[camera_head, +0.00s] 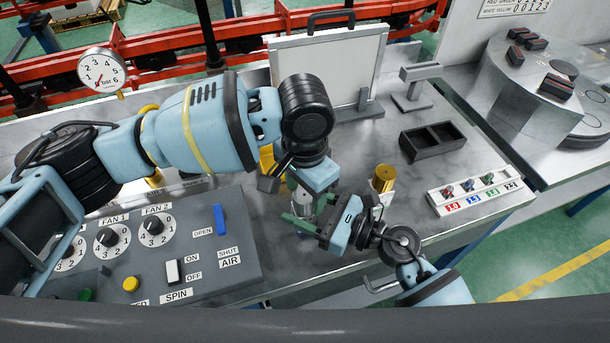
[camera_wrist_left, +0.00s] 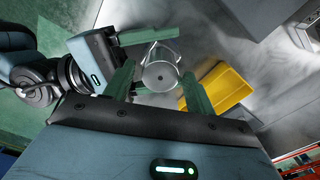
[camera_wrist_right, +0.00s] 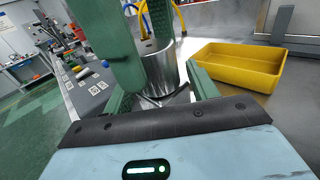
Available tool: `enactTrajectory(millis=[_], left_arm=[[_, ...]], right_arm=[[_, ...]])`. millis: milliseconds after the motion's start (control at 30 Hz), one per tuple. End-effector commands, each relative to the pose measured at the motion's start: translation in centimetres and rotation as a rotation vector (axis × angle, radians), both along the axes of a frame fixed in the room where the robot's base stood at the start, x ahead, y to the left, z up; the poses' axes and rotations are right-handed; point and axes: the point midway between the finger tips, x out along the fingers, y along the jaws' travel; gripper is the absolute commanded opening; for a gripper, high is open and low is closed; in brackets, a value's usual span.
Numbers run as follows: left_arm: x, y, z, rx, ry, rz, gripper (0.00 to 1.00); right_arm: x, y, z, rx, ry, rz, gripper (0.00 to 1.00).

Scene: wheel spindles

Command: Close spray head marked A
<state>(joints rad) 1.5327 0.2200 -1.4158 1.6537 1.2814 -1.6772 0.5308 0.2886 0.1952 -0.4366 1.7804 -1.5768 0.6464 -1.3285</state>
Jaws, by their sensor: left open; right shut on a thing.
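No spray head with a readable A mark shows in any view. A shiny metal cylinder (camera_wrist_left: 160,72) stands between the green fingers of my grippers; it also shows in the right wrist view (camera_wrist_right: 158,68). My right gripper (camera_head: 312,212) is shut on this cylinder. My left gripper (camera_wrist_left: 158,88) is open, with one finger on each side of the cylinder and gaps beside it. In the head view the left arm's wrist hides most of the left fingers and the cylinder. Yellow and blue hoses (camera_wrist_right: 146,18) show behind the cylinder in the right wrist view.
A yellow tray (camera_wrist_right: 236,66) lies close by. The control panel (camera_head: 115,262) has a blue air lever (camera_head: 220,218) and white spin switch (camera_head: 172,270).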

Motion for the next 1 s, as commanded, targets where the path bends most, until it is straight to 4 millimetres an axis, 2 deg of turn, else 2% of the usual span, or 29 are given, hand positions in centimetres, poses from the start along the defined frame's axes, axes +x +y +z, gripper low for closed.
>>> enactTrajectory(millis=[200, 567, 900, 1000], left_arm=[[0.0, 0.0, -1.9, 0.001, -0.001, 0.001, 0.55], [0.0, 0.0, -2.2, 0.001, -0.001, 0.0, 0.55], [0.0, 0.0, -2.2, 0.001, -0.001, 0.0, 0.11], [0.0, 0.0, -2.2, 0.001, -0.001, -0.018, 0.11]], right_arm=[[0.0, 0.0, 0.1, 0.001, 0.0, 0.0, 0.0], [0.0, 0.0, 0.1, 0.002, -0.001, 0.0, 0.0], [0.0, 0.0, 0.1, 0.001, -0.002, 0.0, 0.0], [0.0, 0.0, 0.1, 0.001, -0.002, 0.0, 0.0]])
